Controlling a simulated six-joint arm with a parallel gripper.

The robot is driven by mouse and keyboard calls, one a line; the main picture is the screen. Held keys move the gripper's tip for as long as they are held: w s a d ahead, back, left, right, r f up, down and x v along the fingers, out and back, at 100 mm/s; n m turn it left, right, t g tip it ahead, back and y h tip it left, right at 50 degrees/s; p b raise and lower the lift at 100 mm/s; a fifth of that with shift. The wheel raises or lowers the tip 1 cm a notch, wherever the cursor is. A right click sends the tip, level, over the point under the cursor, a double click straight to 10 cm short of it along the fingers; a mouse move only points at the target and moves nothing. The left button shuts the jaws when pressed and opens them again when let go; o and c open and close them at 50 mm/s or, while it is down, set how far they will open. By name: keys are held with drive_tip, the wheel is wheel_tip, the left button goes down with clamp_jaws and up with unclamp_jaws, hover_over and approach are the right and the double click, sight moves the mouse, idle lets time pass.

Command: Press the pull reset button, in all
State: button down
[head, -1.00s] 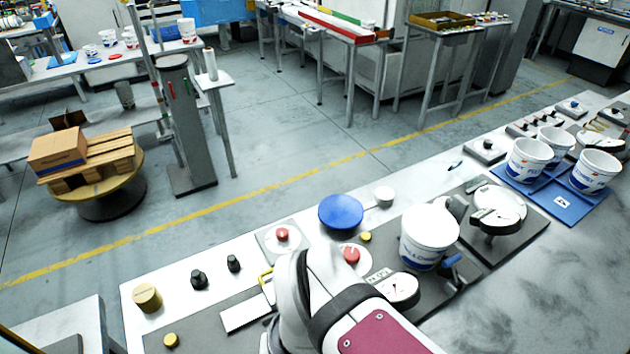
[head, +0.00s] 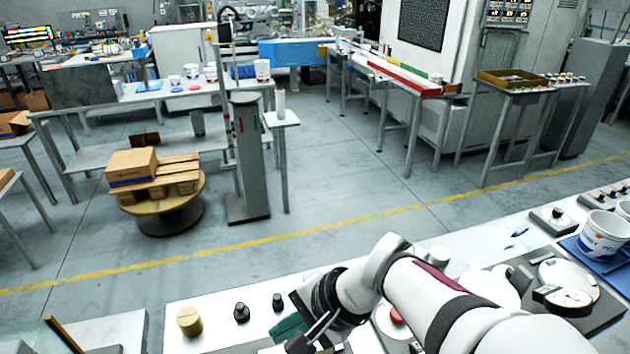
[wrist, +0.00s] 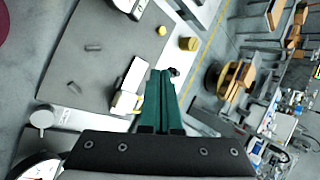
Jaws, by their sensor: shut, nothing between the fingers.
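My gripper (head: 290,328) has green fingers and hangs over the near bench at the bottom of the head view. In the wrist view its fingers (wrist: 159,98) are together with nothing held. A red button (head: 397,316) shows partly behind my arm in the head view; no label on it is readable. Two black knobs (head: 241,312) stand on the white strip left of my fingers. In the wrist view a black knob (wrist: 174,72) shows just beyond the fingertips; contact cannot be told. I cannot tell which control is the pull reset button.
A brass cylinder (head: 189,321) stands at the left of the strip. A gauge (head: 568,300) and white tubs (head: 603,236) are at the right. The wrist view shows a dark mat (wrist: 85,70) with small loose parts. My arm covers the bench's middle.

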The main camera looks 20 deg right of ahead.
drive_tip(key=w+d+f+m+t+h, duration=0.25)
drive_tip(key=w+d+m+t, duration=0.25)
drive_tip(key=w+d+m, duration=0.75)
drive_tip(key=d+f+m+h, duration=0.3)
drive_tip(key=d+f, duration=0.1)
drive_tip(key=d, duration=0.7)
drive_tip(key=s+d+f+m+h, duration=0.1)
drive_tip(key=d+f+m+h, duration=0.2)
drive_tip(key=d, duration=0.8)
drive_tip(key=shift+s+d+f+g, duration=0.3)
drive_tip(key=shift+d+f, duration=0.05)
drive_tip(key=shift+f, duration=0.05)
drive_tip(key=shift+f, duration=4.4)
drive_tip(key=shift+f, duration=0.4)
